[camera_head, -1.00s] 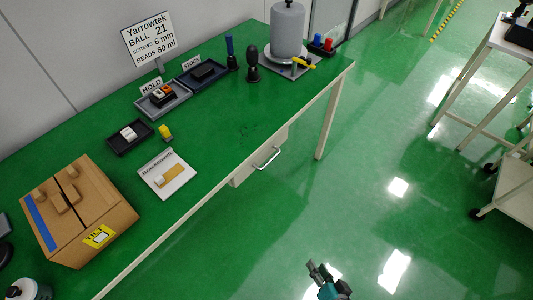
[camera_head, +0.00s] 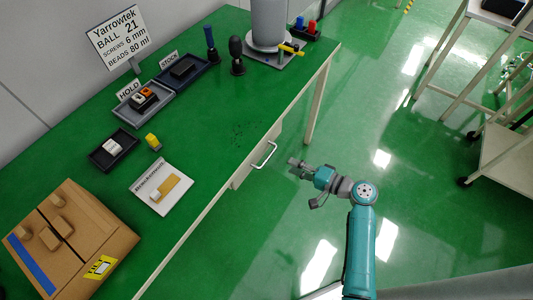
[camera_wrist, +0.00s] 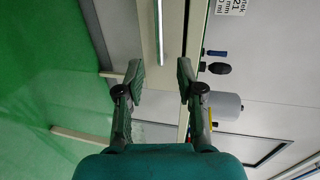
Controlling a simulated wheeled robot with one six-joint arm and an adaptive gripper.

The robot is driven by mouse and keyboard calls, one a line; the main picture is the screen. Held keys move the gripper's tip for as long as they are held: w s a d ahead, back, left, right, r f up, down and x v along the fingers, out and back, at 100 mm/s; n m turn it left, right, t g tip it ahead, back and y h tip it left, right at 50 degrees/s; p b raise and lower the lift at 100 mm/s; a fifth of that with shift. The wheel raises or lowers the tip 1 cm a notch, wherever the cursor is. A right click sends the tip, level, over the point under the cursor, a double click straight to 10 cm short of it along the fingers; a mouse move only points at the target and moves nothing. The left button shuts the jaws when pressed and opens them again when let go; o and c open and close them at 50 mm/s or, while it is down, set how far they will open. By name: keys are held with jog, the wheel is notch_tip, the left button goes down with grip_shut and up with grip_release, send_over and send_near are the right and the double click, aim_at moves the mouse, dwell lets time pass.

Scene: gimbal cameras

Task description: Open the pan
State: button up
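A pale drawer (camera_head: 241,176) sits under the front edge of the green table, with a metal bar handle (camera_head: 266,155) on its front; it looks closed. No cooking pan is clearly visible. My gripper (camera_head: 303,181) is in front of the drawer, to the right of the handle and apart from it. In the wrist view my gripper (camera_wrist: 161,76) has its two fingers wide apart with nothing between the tips. The handle (camera_wrist: 158,18) appears there as a bright bar beyond the fingertips, between their lines.
The green table (camera_head: 205,130) holds a cardboard box (camera_head: 95,215), a paper card (camera_head: 162,187), dark trays, a yellow piece (camera_head: 153,141) and a grey cylinder (camera_head: 268,22). A white cart (camera_head: 505,160) stands at right. The floor around my arm is clear.

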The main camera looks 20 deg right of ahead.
aim_at(269, 155)
jog(key=x, duration=1)
jog(key=shift+w+a+f, duration=0.1)
jog(key=shift+w+a, duration=0.05)
jog(key=shift+w, duration=0.1)
grip_shut()
